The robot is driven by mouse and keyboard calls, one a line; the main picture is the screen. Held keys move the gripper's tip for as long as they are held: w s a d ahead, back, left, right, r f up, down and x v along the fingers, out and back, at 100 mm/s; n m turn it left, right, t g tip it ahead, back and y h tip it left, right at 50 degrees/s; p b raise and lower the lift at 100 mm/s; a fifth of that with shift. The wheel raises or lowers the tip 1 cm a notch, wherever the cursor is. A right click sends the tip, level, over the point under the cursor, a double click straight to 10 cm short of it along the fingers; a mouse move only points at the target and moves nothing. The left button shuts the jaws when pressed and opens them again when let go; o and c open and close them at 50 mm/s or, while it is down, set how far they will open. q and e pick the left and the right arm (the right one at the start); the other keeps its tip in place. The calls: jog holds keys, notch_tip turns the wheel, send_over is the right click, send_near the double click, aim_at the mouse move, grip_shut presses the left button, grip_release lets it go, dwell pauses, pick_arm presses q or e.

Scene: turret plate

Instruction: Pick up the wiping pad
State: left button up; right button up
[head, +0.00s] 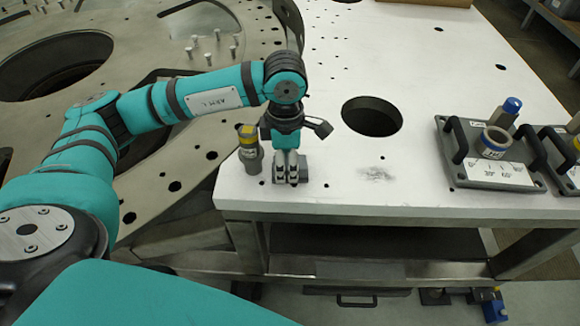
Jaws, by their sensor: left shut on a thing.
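My left gripper (286,168) points down at the near left part of the white table (330,199). It is shut on the wiping pad (302,173), a small grey block partly hidden behind the fingers. The pad is at or just above the table top; I cannot tell whether it touches. A grey bottle with a yellow band (249,150) stands just left of the gripper. My right gripper is not in view.
A large round hole (371,116) opens in the table behind the smudge. A grey tray with handles (472,175) stands at the right, holding a blue-banded ring (492,144) and a blue-capped item (510,107). The table's front edge is close to the gripper.

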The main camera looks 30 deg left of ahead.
aim_at(287, 162)
pick_arm(q)
jog(key=shift+c, duration=0.6)
jog(key=shift+r, duration=0.1)
jog(key=shift+r+b, duration=0.3)
jog(key=shift+r, duration=0.2)
notch_tip(287, 162, up, 2)
jog(key=shift+r+b, duration=0.1)
jog(key=shift+b, duration=0.4)
jog(key=s+d+r+b, duration=0.1)
jog(key=s+d+b, duration=0.2)
jog(key=s+d, duration=0.8)
jog(key=shift+s+d+r, duration=0.15)
jog(key=shift+d+r, duration=0.1)
jog(key=shift+r, duration=0.05)
